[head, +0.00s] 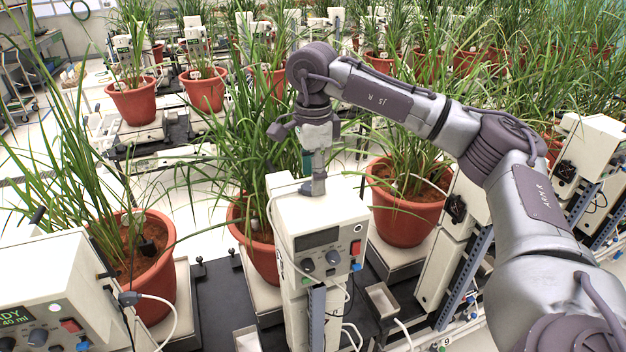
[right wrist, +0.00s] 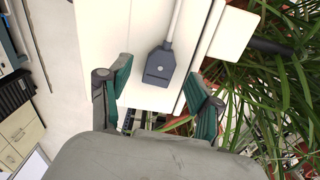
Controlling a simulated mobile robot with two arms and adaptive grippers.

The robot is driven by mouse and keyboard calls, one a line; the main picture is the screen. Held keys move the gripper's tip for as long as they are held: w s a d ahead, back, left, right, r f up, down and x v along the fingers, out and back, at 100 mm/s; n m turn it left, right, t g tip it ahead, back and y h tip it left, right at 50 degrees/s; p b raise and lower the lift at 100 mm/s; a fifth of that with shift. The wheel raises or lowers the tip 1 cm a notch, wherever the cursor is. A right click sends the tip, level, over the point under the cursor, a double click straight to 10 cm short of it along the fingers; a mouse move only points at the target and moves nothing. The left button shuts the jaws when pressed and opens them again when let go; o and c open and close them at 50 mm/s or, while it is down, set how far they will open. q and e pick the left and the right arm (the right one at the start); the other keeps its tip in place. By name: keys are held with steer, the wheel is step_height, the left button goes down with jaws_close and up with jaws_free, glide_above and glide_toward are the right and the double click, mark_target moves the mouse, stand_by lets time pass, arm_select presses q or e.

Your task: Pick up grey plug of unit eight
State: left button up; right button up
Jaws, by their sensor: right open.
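The grey plug (right wrist: 160,66) lies on the white top of a unit (right wrist: 118,38) in the right wrist view, its pale cable running up from it. My right gripper (right wrist: 160,76) is open, with one green-padded finger on each side of the plug in that view and gaps to both. In the head view my right gripper (head: 312,178) points down over the top of the middle white unit (head: 310,213). There the fingers largely hide the plug, and I cannot tell its outline from theirs. I cannot read the unit's number. My left gripper is not in view.
Potted plants, such as this red pot (head: 258,248), stand close around the unit, and leaves hang near the gripper. Another white unit (head: 60,285) with a grey plug (head: 128,299) on its side stands at the lower left. More units stand at the right.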

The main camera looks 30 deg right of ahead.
steer(key=shift+d+f, duration=0.1)
steer(key=shift+f, duration=0.6)
steer(key=c, duration=1.1)
steer(key=shift+r, duration=0.15)
steer(key=shift+r+b, duration=0.5)
steer(key=shift+r, duration=0.05)
steer(key=r+b, duration=0.1)
steer(key=s+d+r, duration=0.1)
steer(key=r+b, duration=0.1)
steer(key=shift+s+d+r+b, duration=0.2)
steer(key=shift+s+r+b, duration=0.15)
steer(key=s+d+r+p, duration=0.1)
steer(key=s+d+r, duration=0.1)
steer(key=s+d+r+p, duration=0.1)
steer(key=s+d+r, duration=0.1)
steer(key=s+d+r+p, duration=0.1)
steer(key=s+d+r, duration=0.1)
steer(key=s, duration=0.1)
steer(key=shift+s, duration=0.1)
